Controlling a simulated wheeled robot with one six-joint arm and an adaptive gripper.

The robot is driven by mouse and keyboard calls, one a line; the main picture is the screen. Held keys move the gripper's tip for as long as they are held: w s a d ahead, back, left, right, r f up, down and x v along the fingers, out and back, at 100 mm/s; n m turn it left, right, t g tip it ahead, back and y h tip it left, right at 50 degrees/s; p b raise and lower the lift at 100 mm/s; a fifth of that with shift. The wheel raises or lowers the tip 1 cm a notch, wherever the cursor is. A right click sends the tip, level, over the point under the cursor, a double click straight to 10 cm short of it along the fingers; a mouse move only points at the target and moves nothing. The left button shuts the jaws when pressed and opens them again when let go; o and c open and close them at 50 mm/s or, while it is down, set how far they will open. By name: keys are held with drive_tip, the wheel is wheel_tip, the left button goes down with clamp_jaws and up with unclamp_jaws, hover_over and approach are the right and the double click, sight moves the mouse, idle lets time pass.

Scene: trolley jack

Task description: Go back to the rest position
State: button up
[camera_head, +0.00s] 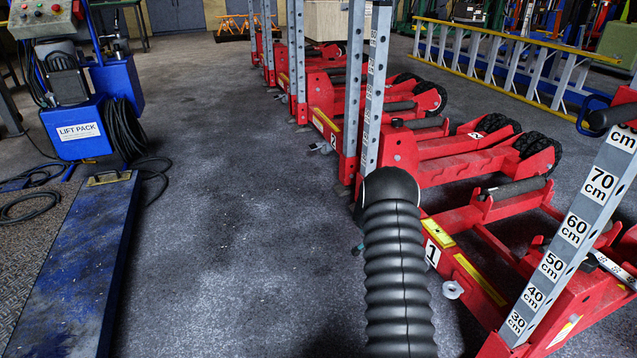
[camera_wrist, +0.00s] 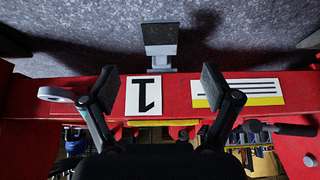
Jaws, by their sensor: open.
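My gripper (camera_wrist: 158,84) is open in the wrist view, with its two dark fingers spread and nothing between the pads. Past the fingers is a red trolley jack beam (camera_wrist: 25,110) with a number plate (camera_wrist: 143,96) showing an upside-down "1". I cannot tell whether the fingers touch the beam. In the head view my black bellows-covered arm reaches out beside the red jack marked 1 (camera_head: 432,253) and hides most of my gripper.
Several red jacks with upright grey posts (camera_head: 377,85) line the right side. A post with a cm scale (camera_head: 575,235) stands at the near right. A blue lift pack (camera_head: 78,128) with hoses and a blue ramp (camera_head: 70,270) are at left. The floor between (camera_head: 215,150) is clear.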

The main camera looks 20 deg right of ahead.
drive_tip(key=s+a+r+n+g+y, duration=0.2)
drive_tip(key=s+a+n, duration=0.4)
drive_tip(key=s+n, duration=0.25)
drive_tip(key=s+a+r+n+t+y+p, duration=0.1)
drive_tip(key=s+a+r+n+t+p, duration=0.1)
drive_tip(key=s+a+r, duration=0.7)
drive_tip(key=s+a+r+n+t+y+p, duration=0.1)
drive_tip(key=s+a+r+n+t+p, duration=0.2)
drive_tip(key=s+a+r, duration=0.6)
drive_tip(key=s+a+r+n+t+y+p, duration=0.2)
drive_tip(key=s+a+r, duration=0.7)
drive_tip(key=r, duration=2.1)
drive_tip(key=a+n+p, duration=0.2)
drive_tip(key=a+p, duration=0.1)
drive_tip(key=shift+s+a+t+p, duration=0.25)
drive_tip(key=shift+s+t+p, duration=0.1)
drive_tip(key=shift+s+t, duration=0.05)
